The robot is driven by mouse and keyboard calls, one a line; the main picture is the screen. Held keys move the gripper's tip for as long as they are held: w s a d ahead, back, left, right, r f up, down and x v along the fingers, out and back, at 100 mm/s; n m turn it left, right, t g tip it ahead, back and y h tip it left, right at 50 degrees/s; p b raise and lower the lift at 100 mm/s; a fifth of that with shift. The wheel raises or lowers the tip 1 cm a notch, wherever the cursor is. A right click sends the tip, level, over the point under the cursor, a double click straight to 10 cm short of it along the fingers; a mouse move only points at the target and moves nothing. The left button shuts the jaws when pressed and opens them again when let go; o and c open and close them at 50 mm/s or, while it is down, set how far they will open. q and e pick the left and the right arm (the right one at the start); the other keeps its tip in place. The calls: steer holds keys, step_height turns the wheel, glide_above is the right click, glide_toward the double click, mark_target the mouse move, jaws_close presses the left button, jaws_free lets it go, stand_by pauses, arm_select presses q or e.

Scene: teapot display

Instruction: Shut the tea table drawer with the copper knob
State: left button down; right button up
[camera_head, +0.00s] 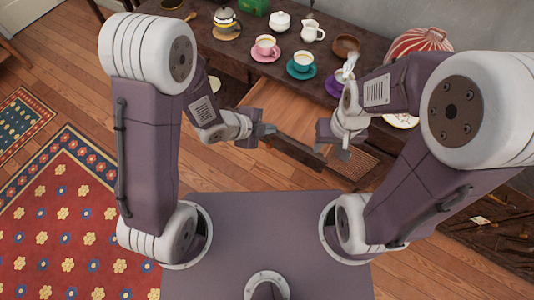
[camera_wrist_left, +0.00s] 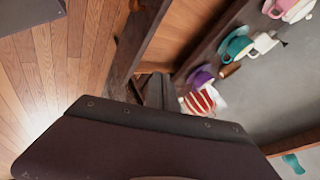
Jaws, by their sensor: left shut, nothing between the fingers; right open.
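The tea table (camera_head: 210,50) is dark wood and stands ahead of me. A drawer (camera_head: 285,108) with a lighter wooden inside is pulled out from its front, and it looks empty. The drawer also shows in the left wrist view (camera_wrist_left: 178,35). My left gripper (camera_head: 268,131) is shut and empty near the drawer's front left corner; I cannot tell whether it touches. My right gripper (camera_head: 335,142) is open near the drawer's front right side. I cannot make out the copper knob.
On the table stand a pink cup (camera_head: 265,46), a teal cup (camera_head: 302,63), a white creamer (camera_head: 313,31), a white pot (camera_head: 280,21) and a wooden bowl (camera_head: 346,46). A red striped thing (camera_head: 418,42) is at the right. A patterned rug (camera_head: 65,215) lies on the left floor.

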arm_select(q)
steer(key=s+f+g, duration=0.2)
steer(key=s+f, duration=0.3)
steer(key=m+b, duration=0.1)
steer(key=b, duration=0.1)
glide_toward(304, 155)
step_height(304, 155, down, 3)
steer(key=s, duration=0.2)
steer(key=shift+g, duration=0.4)
steer(key=w+d, duration=0.1)
steer(key=w+d+p, duration=0.1)
steer(key=w, duration=0.1)
steer(key=shift+w+d+f, duration=0.15)
steer(key=shift+d+f, duration=0.2)
steer(key=shift+d, duration=0.05)
arm_select(e)
steer(key=shift+f, duration=0.7)
arm_select(q)
steer(key=shift+w, duration=0.1)
arm_select(e)
steer(key=shift+w, duration=0.15)
